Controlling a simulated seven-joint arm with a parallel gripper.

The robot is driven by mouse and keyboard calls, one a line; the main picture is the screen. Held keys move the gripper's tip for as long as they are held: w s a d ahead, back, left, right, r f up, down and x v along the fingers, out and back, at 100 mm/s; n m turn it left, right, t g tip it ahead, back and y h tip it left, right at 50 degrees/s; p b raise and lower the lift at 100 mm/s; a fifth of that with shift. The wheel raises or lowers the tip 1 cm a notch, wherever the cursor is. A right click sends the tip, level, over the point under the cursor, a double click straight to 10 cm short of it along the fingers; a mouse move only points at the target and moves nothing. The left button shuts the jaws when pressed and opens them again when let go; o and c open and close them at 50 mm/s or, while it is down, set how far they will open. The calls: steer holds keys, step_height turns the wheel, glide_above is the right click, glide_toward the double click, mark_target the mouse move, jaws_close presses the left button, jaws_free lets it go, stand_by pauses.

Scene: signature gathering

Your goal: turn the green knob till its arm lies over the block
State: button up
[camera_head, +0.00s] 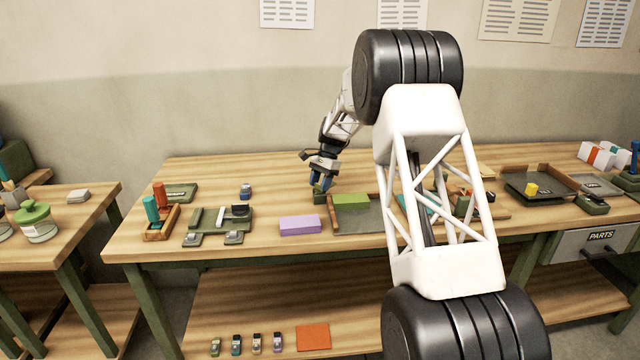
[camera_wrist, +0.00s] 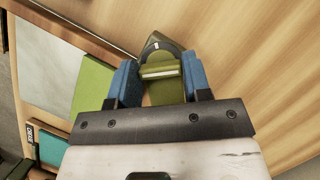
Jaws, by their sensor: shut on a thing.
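The green knob (camera_wrist: 160,71) is olive green with a pale line across its top. In the wrist view it sits between the two blue fingers of my gripper (camera_wrist: 158,78), which is shut on it. A darker round part with a white mark and a pointed green piece (camera_wrist: 153,42) show just beyond it. In the head view my gripper (camera_head: 321,182) is low at the table's back middle, over a small green base (camera_head: 319,197). A lilac block (camera_head: 300,225) lies in front of it, apart from it. I cannot make out the knob's arm clearly in the head view.
A tray with a green pad (camera_head: 351,200) stands just right of the knob. A dark green fixture (camera_head: 218,222) and a wooden holder with upright cylinders (camera_head: 162,222) stand to the left. My own arm hides part of the table's right half.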

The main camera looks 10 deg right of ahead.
steer(key=m+t, duration=0.1)
steer(key=m, duration=0.3)
steer(key=shift+s+m+t+y, duration=0.1)
steer(key=shift+m+t+y, duration=0.3)
steer(key=m+t, duration=0.1)
steer(key=m, duration=0.2)
steer(key=shift+m, duration=0.3)
steer(key=m+t, duration=0.2)
steer(key=m, duration=0.2)
steer(key=shift+s, duration=0.1)
steer(key=shift+m+t+h, duration=0.6)
steer(key=shift+m+t, duration=0.2)
steer(key=shift+m, duration=1.5)
steer(key=o, duration=1.3)
steer(key=shift+v, duration=3.9)
